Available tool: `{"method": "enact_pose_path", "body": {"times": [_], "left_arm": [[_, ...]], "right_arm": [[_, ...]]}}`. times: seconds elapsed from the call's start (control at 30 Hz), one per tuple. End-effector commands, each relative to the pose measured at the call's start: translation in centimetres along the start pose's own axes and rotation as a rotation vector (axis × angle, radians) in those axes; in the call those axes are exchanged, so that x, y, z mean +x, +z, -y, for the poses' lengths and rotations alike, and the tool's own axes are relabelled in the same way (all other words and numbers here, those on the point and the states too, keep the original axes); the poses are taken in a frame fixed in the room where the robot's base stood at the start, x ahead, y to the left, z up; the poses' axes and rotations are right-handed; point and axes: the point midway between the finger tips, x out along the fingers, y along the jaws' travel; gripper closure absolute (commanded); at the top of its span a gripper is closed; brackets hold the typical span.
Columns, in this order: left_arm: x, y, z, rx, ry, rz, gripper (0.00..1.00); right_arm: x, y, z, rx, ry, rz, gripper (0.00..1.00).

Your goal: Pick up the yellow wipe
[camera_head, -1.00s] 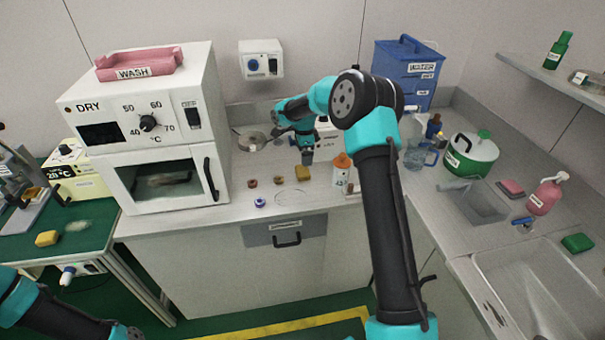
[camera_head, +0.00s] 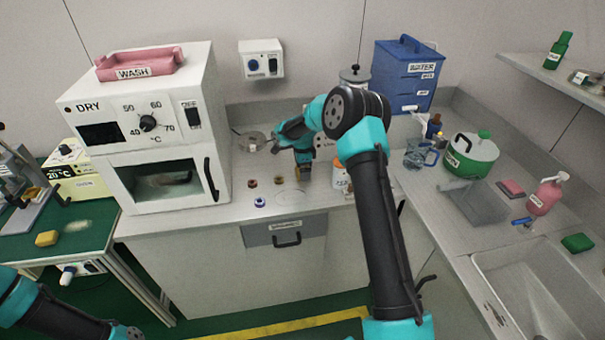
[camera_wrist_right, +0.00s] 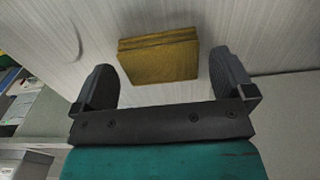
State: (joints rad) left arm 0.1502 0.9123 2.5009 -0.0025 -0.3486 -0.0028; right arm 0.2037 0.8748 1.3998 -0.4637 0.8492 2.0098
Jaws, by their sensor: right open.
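The yellow wipe (camera_wrist_right: 160,55) is a folded block lying on the grey counter. In the right wrist view it shows just ahead of and between the two fingertips of my right gripper (camera_wrist_right: 165,82), with no visible contact. In the head view my right gripper (camera_head: 304,177) hangs fingers down over the wipe's spot and hides most of it. The right gripper is open and empty. My left arm enters at the lower left of the head view; its gripper end (camera_head: 128,333) is cut off by the bottom edge and its jaws are unclear.
A white and orange bottle (camera_head: 340,175) stands close right of my right gripper. Small brown rings (camera_head: 279,180) and a blue-white item (camera_head: 260,202) lie to its left. A metal pan (camera_head: 250,142) is behind. Another yellow block (camera_head: 46,238) lies on the green bench.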

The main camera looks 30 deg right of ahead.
Motion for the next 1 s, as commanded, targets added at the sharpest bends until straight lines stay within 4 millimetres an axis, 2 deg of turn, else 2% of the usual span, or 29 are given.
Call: {"method": "enact_pose_path", "body": {"times": [0.13,0.63,1.0], "left_arm": [[0.00,0.00,0.00,0.000,0.000,0.000,0.57],[0.00,0.00,0.00,0.000,0.000,0.000,0.57],[0.00,0.00,0.00,0.000,0.000,0.000,0.57]], "right_arm": [[1.28,-0.05,-0.01,0.000,0.000,0.000,0.00],[1.36,-0.06,-0.01,0.000,0.000,0.000,0.01],[1.35,-0.06,-0.01,0.000,0.000,0.000,0.36]]}}
